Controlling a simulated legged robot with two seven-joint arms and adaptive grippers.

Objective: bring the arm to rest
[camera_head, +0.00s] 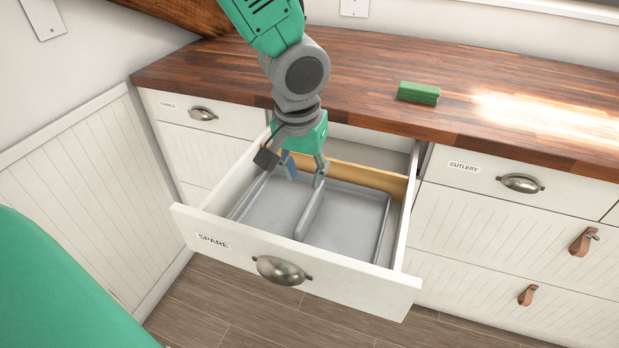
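My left gripper (293,170) hangs over the open drawer marked SPARE (215,225), pointing down, with its two dark fingers spread apart. A small blue piece (291,167) shows between the fingers. I cannot tell whether it belongs to the gripper or lies in the drawer. The grey tray (378,236) inside the drawer is split by a divider, and its visible part looks empty. The gripper's fingers are over the rear left part of the tray, and I cannot tell whether they touch it. My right gripper is not in view.
A wooden worktop (480,72) runs above the drawers, with a green block (418,93) lying on it. The CUTLERY drawer (476,176) at the right and the small drawer (186,110) at the left are shut. Floor shows in front of the open drawer.

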